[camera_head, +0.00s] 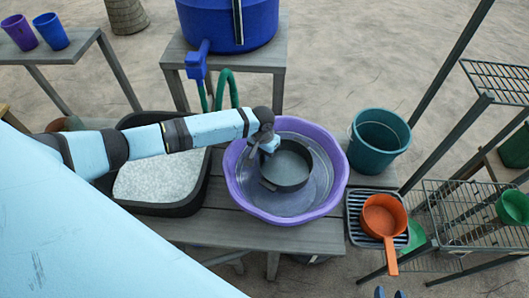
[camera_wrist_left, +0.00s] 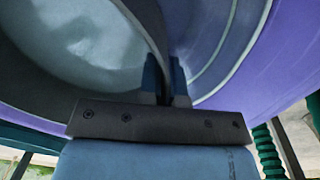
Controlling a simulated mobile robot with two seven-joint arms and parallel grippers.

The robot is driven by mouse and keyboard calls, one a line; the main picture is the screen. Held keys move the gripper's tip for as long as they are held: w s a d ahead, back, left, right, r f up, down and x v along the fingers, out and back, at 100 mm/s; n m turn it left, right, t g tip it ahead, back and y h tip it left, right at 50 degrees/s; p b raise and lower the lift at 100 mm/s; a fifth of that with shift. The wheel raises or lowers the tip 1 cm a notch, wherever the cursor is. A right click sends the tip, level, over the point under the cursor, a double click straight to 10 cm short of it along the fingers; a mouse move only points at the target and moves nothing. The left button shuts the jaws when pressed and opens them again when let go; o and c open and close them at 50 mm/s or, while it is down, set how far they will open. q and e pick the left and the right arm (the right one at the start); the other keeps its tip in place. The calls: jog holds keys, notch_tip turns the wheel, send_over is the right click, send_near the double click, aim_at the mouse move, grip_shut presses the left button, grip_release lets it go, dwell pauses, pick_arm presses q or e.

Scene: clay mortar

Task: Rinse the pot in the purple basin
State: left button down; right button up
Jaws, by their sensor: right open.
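The purple basin (camera_head: 236,188) sits on the wooden table; its inside shows a bluish-grey, water-like surface. The grey pot (camera_head: 287,166) is inside the basin, open side up. My left gripper (camera_head: 268,148) reaches over the basin to the pot's left rim. In the left wrist view, its fingers (camera_wrist_left: 166,82) straddle the wall of the pot (camera_wrist_left: 85,50), shut on it, with the basin (camera_wrist_left: 285,75) beyond. Whether the pot touches the basin's bottom I cannot tell. My right gripper's fingertips (camera_head: 390,293) show apart at the bottom edge, empty and clear of the basin.
A black tub (camera_head: 190,207) of white granules stands left of the basin. A teal bucket (camera_head: 378,140) stands to the right. An orange saucepan (camera_head: 384,217) lies on a dark rack (camera_head: 358,234). A blue barrel (camera_head: 228,22) with tap and green hose stands behind. Metal shelves (camera_head: 470,215) stand at right.

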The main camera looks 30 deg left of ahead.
pick_arm(q)
notch_tip(320, 180, up, 4)
jog(key=p, duration=0.3)
jog(key=shift+r+p, duration=0.65)
jog(key=shift+r, duration=2.05)
pick_arm(e)
jog(key=r, duration=0.3)
jog(key=shift+d+r+m, duration=0.3)
jog(key=shift+r, duration=0.1)
